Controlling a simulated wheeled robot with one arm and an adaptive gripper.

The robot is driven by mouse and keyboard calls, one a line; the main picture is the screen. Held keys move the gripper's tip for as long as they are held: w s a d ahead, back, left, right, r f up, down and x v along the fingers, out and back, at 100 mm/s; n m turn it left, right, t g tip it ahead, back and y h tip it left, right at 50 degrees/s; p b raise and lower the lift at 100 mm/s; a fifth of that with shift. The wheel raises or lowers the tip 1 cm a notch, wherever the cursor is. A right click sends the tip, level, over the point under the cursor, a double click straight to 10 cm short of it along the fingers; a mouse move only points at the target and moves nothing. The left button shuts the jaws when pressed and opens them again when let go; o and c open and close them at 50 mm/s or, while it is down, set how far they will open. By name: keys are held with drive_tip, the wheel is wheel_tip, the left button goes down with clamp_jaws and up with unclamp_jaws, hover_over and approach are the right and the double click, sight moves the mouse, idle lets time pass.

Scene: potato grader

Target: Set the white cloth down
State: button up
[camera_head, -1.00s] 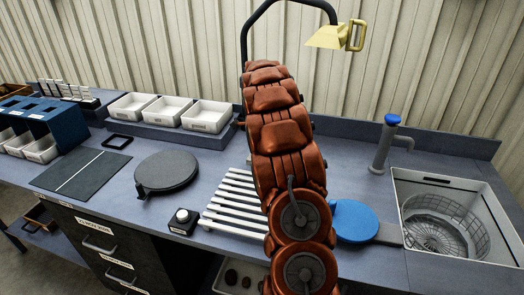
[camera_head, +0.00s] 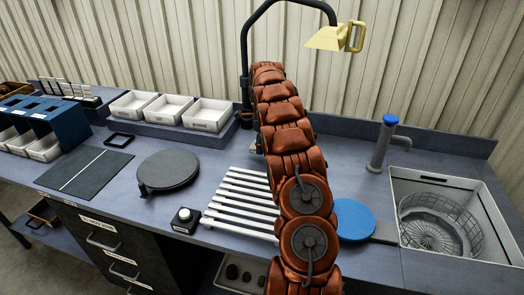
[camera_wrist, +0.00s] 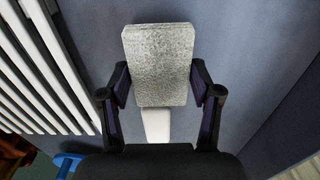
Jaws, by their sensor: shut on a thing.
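In the wrist view, my gripper (camera_wrist: 160,82) is shut on a pale, speckled grey-white rectangular pad, which I take to be the white cloth (camera_wrist: 158,50). One dark finger lies along each side of it. A smaller plain white piece (camera_wrist: 156,125) shows just below the pad; I cannot tell whether it is part of it. The blue-grey counter (camera_wrist: 235,45) is behind the pad; whether they touch is unclear. In the head view my orange arm hides most of the gripper and cloth.
A white slatted rack (camera_head: 240,205) lies left of my arm, and a blue round paddle (camera_head: 353,219) lies right. A sink (camera_head: 481,190) with a basket and a blue-topped tap (camera_head: 382,145) are at right. White trays (camera_head: 208,115) and a lamp (camera_head: 325,38) stand behind. A dark round plate (camera_head: 168,170) lies left.

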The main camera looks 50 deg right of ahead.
drive_tip(key=shift+s+f+p, duration=0.1)
drive_tip(key=shift+f+p, duration=0.85)
drive_tip(key=shift+f, duration=0.85)
drive_tip(key=shift+f, duration=0.1)
drive_tip(key=o, duration=1.1)
drive_tip(key=r+b, duration=0.1)
drive_tip(key=r, duration=0.2)
drive_tip(key=r+b, duration=0.2)
drive_tip(key=r, duration=0.2)
drive_tip(key=shift+w+r, duration=0.2)
drive_tip(key=shift+r, duration=0.05)
drive_tip(key=shift+s+r+b, duration=0.1)
drive_tip(key=shift+r+b, duration=0.3)
drive_tip(key=shift+r, duration=2)
